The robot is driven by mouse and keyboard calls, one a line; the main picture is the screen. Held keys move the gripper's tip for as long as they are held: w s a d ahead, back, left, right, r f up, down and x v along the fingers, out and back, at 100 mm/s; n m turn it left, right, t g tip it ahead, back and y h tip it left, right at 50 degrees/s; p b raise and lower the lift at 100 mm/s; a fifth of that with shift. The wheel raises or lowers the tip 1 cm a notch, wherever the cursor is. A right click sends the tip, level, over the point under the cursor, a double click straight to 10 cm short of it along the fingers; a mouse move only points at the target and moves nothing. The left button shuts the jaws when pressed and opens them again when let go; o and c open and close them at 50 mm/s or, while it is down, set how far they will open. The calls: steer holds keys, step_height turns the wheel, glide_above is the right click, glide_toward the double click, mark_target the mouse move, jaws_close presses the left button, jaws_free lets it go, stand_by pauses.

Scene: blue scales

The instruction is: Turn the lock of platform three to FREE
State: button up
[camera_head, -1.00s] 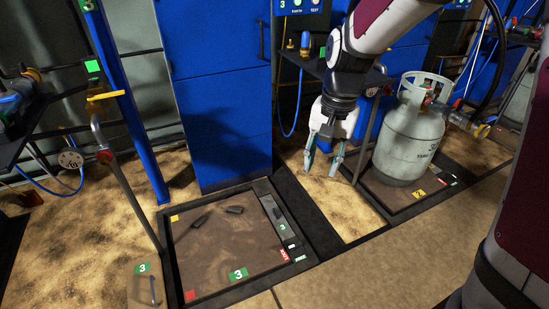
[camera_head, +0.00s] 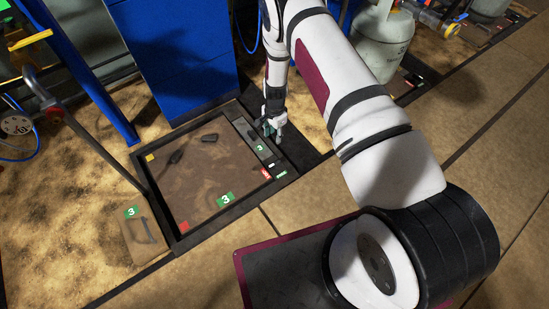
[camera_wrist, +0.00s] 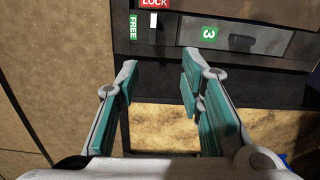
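Platform three (camera_head: 205,180) is a brown square plate in a dark frame, with a green "3" label (camera_head: 225,199). A dark strip (camera_head: 250,134) runs along its right side. At the strip's near end are a red LOCK label (camera_head: 266,174) and a green FREE label (camera_head: 281,174). In the wrist view a small white lock piece (camera_wrist: 153,20) sits beside the FREE label (camera_wrist: 133,27) and below the LOCK label (camera_wrist: 154,3); its exact setting is unclear. My gripper (camera_head: 272,128) is over the strip's right edge. In the wrist view its fingers (camera_wrist: 160,58) are apart and empty.
A blue cabinet (camera_head: 183,60) stands behind the platform. A thin post (camera_head: 90,140) rises at its left, near a panel with a handle (camera_head: 145,235). A grey gas cylinder (camera_head: 382,45) stands at the back right. Open floor (camera_head: 480,160) lies to the right.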

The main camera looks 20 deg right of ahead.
glide_above(276, 163)
step_height(276, 163, down, 6)
steer(key=shift+m, duration=0.4)
step_height(276, 163, down, 14)
steer(key=b, duration=0.6)
steer(key=shift+w+r, duration=0.1)
steer(key=shift+r, duration=0.05)
steer(key=shift+c, duration=0.6)
jaws_close()
